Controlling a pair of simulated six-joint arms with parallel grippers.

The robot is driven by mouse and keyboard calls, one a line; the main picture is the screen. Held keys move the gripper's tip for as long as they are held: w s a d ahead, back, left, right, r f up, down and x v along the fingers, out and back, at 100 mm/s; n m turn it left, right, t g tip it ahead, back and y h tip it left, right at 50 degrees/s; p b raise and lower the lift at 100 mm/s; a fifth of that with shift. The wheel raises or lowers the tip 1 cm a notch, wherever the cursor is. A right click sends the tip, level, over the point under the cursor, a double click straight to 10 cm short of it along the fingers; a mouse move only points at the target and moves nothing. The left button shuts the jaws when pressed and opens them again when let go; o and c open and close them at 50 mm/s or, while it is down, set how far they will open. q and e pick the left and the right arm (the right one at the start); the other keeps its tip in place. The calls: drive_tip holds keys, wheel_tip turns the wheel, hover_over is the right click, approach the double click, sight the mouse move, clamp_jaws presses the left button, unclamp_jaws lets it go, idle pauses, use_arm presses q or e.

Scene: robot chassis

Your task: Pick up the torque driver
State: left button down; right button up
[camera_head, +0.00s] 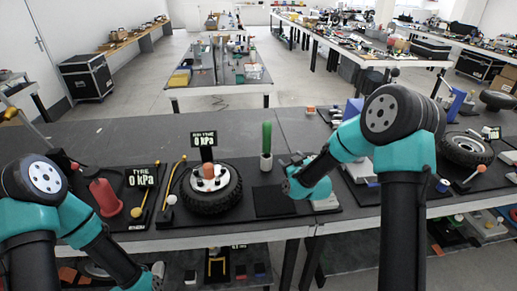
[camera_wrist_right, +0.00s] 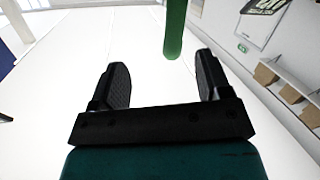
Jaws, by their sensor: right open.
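An upright tool with a green handle (camera_head: 266,138), which I take for the torque driver, stands in a small pale holder on the bench, right of the wheel. In the right wrist view the green handle (camera_wrist_right: 175,30) hangs into the top of the picture, beyond the fingertips and right of the middle between them. My right gripper (camera_wrist_right: 163,78) is open and empty, apart from the handle. In the head view my right wrist is just right of the holder, and its fingers are hard to make out. My left arm is at lower left, its gripper not visible.
Another wheel (camera_head: 466,149) is at right. The bench behind the holder is clear.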

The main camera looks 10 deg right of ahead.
sight(269, 139)
drive_tip(key=shift+w+a+r+m+t+y, duration=0.2)
drive_tip(key=shift+w+a+m+t, duration=0.25)
drive_tip(key=shift+a+m, duration=0.15)
drive_tip(key=shift+w+a+r+m+t+y, duration=0.2)
drive_tip(key=shift+w+a+m+t, duration=0.15)
drive_tip(key=shift+a+m+t, duration=0.2)
drive_tip(key=shift+w, duration=0.1)
drive_tip(key=w, duration=0.4)
drive_tip(key=w+a, duration=0.1)
drive_tip(key=w, duration=0.3)
drive_tip(key=w+a, duration=0.1)
drive_tip(key=w, duration=0.3)
drive_tip(key=shift+w+a, duration=0.25)
drive_tip(key=shift+w, duration=1)
drive_tip(key=shift+w+a, duration=0.25)
drive_tip(key=shift+w, duration=1)
drive_tip(key=shift+c, duration=0.3)
drive_tip(key=shift+r, duration=0.15)
drive_tip(key=c, duration=1)
